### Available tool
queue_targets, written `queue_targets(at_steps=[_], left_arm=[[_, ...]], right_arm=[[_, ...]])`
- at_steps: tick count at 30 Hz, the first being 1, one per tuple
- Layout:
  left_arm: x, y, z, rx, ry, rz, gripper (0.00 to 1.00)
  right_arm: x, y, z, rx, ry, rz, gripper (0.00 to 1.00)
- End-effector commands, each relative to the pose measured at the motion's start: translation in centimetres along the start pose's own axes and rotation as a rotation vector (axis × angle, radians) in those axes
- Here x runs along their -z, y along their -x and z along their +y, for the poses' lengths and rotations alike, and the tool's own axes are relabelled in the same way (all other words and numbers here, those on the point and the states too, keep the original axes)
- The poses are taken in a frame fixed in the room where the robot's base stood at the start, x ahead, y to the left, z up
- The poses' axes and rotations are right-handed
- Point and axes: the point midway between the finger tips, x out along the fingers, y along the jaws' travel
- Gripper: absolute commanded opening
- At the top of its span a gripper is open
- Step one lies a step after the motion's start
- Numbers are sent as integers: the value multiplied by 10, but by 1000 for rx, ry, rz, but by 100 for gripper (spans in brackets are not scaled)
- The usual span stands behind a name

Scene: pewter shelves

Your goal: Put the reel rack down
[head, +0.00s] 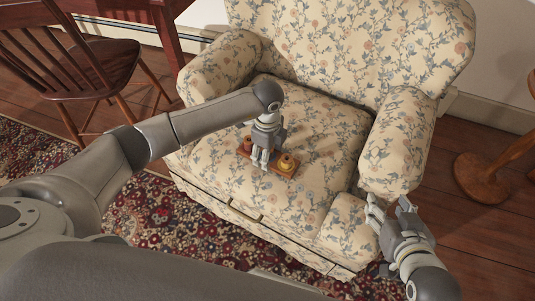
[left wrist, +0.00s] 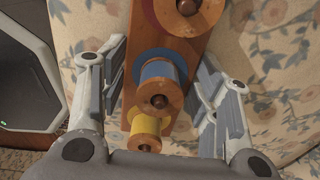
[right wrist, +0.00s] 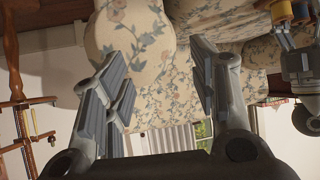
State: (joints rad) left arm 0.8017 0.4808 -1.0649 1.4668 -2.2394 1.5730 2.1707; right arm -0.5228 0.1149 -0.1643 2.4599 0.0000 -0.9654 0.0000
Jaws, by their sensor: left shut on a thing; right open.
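The reel rack (head: 279,174) is a wooden board bearing spools of thread. In the head view it is at the seat cushion of the floral armchair (head: 311,203); I cannot tell whether it touches the cushion. In the left wrist view the rack (left wrist: 165,36) shows a red, a blue and a yellow spool. My left gripper (head: 264,161) is shut on the rack, its fingers on either side near the blue spool (left wrist: 158,85). My right gripper (head: 389,204) is open and empty beside the chair's right arm; its spread fingers also show in the right wrist view (right wrist: 160,85).
The armchair's padded arms and tall back surround the seat. A round wooden base (head: 482,178) is at the right. The cushion has bare room around the rack.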

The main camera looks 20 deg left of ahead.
Motion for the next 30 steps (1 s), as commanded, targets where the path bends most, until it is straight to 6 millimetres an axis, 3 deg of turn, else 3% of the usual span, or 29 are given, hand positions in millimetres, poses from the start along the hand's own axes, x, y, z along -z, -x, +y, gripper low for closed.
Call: queue_targets(at_steps=[16,17,18,21,30], left_arm=[[0,-6,-1,2,0,0,16],[0,-7,0,-1,0,-1,59],[0,-7,0,-1,0,-1,64],[0,-6,0,-1,0,-1,77],[0,-6,0,0,0,-1,78]], right_arm=[[12,-2,-2,3,0,61,53],[13,-2,-2,4,1,65,53],[13,-2,-2,4,1,65,53],[13,-2,-2,3,0,65,53],[12,-2,-2,4,0,61,53]])
